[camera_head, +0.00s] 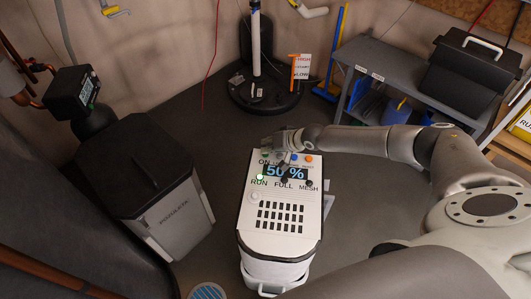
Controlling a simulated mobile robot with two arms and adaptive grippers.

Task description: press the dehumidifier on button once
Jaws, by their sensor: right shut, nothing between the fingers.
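The dehumidifier (287,242) is a white unit with dark vent slots, standing on the floor at the centre. Its top panel has a blue display (285,172) reading "50 %". The "ON" label shows at the panel's upper left, and the lamp above "RUN" (260,177) glows green. My right gripper (283,153) is shut and empty, over the far edge of the panel near the ON label. It partly hides the button row, so I cannot tell whether it touches the on button. An orange button (309,158) shows to its right. My left gripper is not in view.
A dark-lidded grey bin (155,190) stands to the left. A sump pit with a white pipe (256,40) is behind. A grey shelf (385,62) with a black case (468,70) is at the back right. A round floor drain (208,291) lies at the bottom.

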